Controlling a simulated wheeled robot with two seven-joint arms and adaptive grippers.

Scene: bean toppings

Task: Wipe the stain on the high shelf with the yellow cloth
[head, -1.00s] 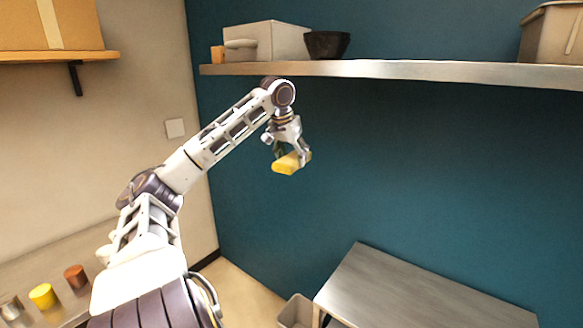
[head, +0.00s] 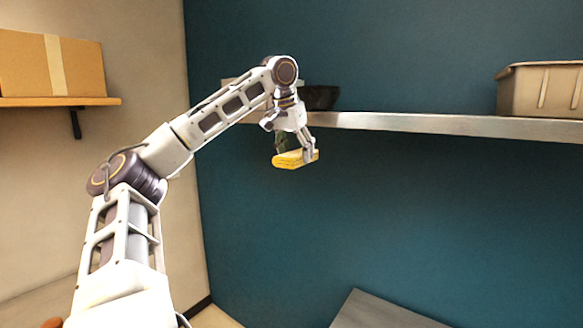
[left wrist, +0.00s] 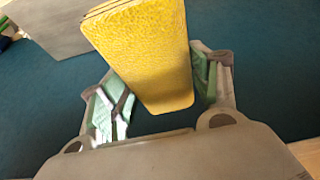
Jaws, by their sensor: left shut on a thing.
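A folded yellow cloth (head: 291,160) is held in my left gripper (head: 303,150), in front of the teal wall and just below the level of the high shelf (head: 430,123). In the left wrist view the cloth (left wrist: 150,55) sits between the two green-padded fingers of the left gripper (left wrist: 160,85). The shelf is a long metal board seen almost edge-on, so its top surface and any stain are not visible. My right gripper is in no view.
A dark bowl (head: 321,97) stands on the shelf, partly behind my left arm. A grey-brown bin (head: 545,90) stands on its right part. The shelf between them looks clear. A cardboard box (head: 25,65) rests on a wooden shelf (head: 60,101) at left. A metal table (head: 385,312) stands below.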

